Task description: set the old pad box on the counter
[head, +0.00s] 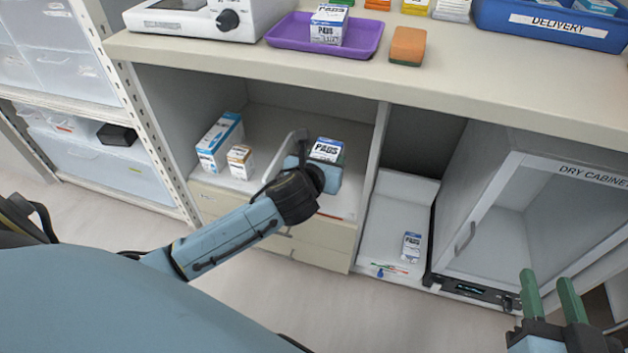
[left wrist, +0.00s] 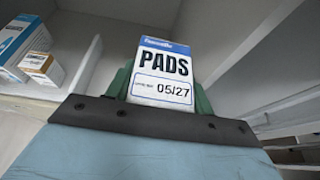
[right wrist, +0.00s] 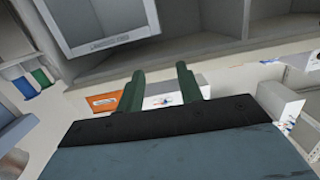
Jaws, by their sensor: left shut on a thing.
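A white and blue pad box (head: 327,149) is held in my left gripper (head: 325,165), inside the open compartment under the counter. In the left wrist view the pad box (left wrist: 166,72) reads "PADS" and "05/27", with a green finger on each side. The counter (head: 460,85) runs above the compartment. Another pad box (head: 328,25) stands on a purple tray (head: 375,38) on the counter; its date is too small to read. My right gripper (head: 548,279) is open and empty at the lower right, before the dry cabinet.
A tall blue-white box (head: 219,142) and a small orange-white box (head: 240,161) stand left in the compartment. A white box (head: 411,246) stands in the neighbouring bay. The dry cabinet (head: 535,215) is at right. A sponge (head: 407,46) and blue delivery tray (head: 545,25) are on the counter.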

